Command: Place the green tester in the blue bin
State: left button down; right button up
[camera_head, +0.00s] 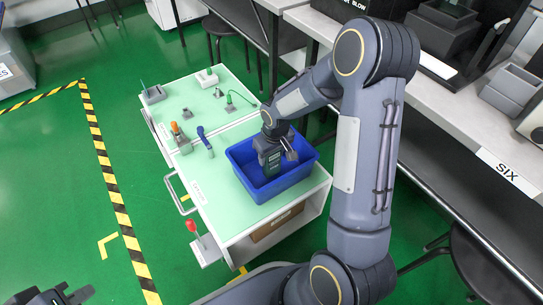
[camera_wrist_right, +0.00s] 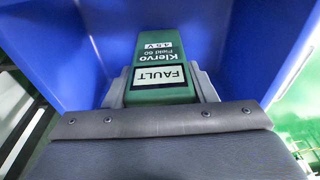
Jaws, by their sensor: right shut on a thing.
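The green tester (camera_head: 271,161) is between the jaws of my right gripper (camera_head: 279,157), inside the outline of the blue bin (camera_head: 288,188). In the right wrist view the tester (camera_wrist_right: 162,50) shows a white FAULT label, with my right gripper's fingers (camera_wrist_right: 164,88) against both its sides. Blue bin walls (camera_wrist_right: 240,35) surround it there. I cannot tell whether the tester touches the bin floor. My left gripper (camera_head: 68,294) is at the bottom left, empty, its fingers apart, far from the bin.
The bin stands on the near end of a pale green cart top (camera_head: 225,185). A blue handheld thing (camera_head: 205,141), an orange-topped device (camera_head: 179,136) and several small items lie further back. A red-knobbed lever (camera_head: 192,227) is at the cart's front. A grey bench (camera_head: 440,110) stands right.

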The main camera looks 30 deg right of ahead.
jog(key=shift+f, duration=0.15)
jog(key=o, duration=1)
jog(key=shift+o, duration=0.2)
